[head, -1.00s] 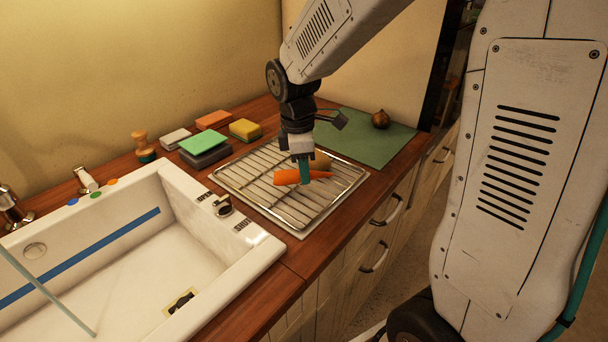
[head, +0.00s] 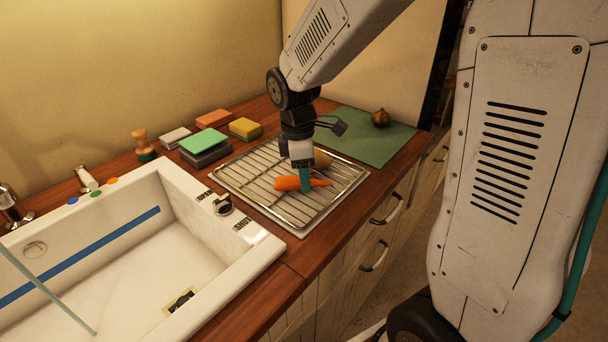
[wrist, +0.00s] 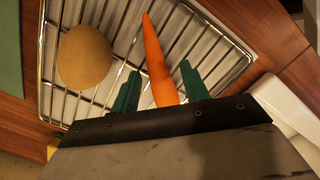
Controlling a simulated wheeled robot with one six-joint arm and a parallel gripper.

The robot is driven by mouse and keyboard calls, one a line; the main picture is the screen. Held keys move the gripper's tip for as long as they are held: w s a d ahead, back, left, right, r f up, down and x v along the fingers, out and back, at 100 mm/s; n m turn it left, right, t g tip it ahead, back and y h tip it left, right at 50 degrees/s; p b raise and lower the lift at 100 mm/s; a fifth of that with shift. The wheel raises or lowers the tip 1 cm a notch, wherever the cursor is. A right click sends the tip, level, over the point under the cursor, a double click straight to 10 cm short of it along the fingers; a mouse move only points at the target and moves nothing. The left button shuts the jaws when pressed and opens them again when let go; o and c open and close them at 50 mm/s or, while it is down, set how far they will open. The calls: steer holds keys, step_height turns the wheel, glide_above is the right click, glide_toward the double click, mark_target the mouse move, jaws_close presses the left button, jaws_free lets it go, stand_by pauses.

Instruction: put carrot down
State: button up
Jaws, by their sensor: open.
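An orange carrot (head: 288,184) lies on the wire drying rack (head: 253,189) beside the sink. In the wrist view the carrot (wrist: 158,62) points away from me, between the two green fingers of my gripper (wrist: 158,92). The fingers are apart, with a gap on each side of the carrot. In the head view my gripper (head: 305,180) is low over the rack at the carrot, and its near finger covers part of it. A round tan potato-like item (wrist: 85,57) rests on the rack beside the carrot; it shows partly behind my gripper in the head view (head: 322,159).
The white sink (head: 130,255) is left of the rack. Several sponges (head: 245,128) and a wooden-handled brush (head: 142,143) stand by the wall. A green mat (head: 375,143) with an onion (head: 380,118) lies behind the rack. The rack's front part is bare.

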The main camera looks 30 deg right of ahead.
step_height(320, 180, up, 11)
steer(key=s+m+t+y, duration=0.1)
steer(key=s+m, duration=1.2)
steer(key=s, duration=0.9)
steer(key=shift+s+a+r+t, duration=0.3)
steer(key=shift+s+r+t, duration=0.1)
steer(key=shift+r, duration=0.05)
steer(key=shift+c, duration=0.3)
